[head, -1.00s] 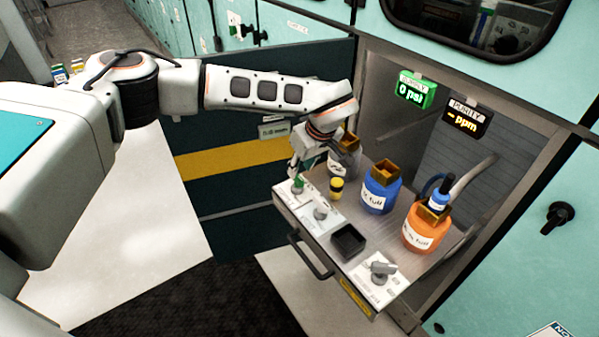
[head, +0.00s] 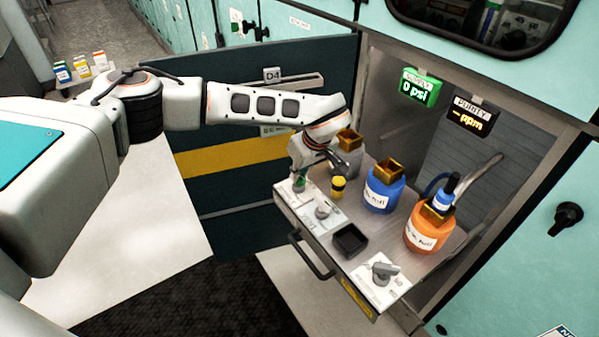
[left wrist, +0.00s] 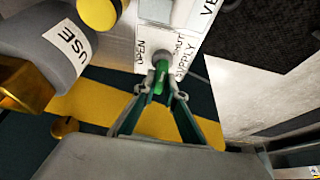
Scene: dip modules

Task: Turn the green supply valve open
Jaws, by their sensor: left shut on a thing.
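The green supply valve (left wrist: 160,76) sits on a white panel with the labels OPEN, SHUT and SUPPLY beside it in the left wrist view. Its handle points down the picture, between my fingers. My left gripper (left wrist: 163,93) is shut on this handle, one finger on each side. In the head view the gripper (head: 299,176) reaches down to the valve (head: 299,184) at the left corner of the pulled-out shelf, and mostly covers it. The green supply display (head: 419,88) reads 0 psi. My right gripper is not in view.
On the shelf stand a grey bottle (head: 346,158), a blue bottle (head: 383,192) and an orange bottle (head: 424,230). A yellow-topped knob (head: 338,187) is close to my gripper. A grey vent valve (head: 322,211), a black tray (head: 350,241) and another grey handle (head: 381,271) line the front.

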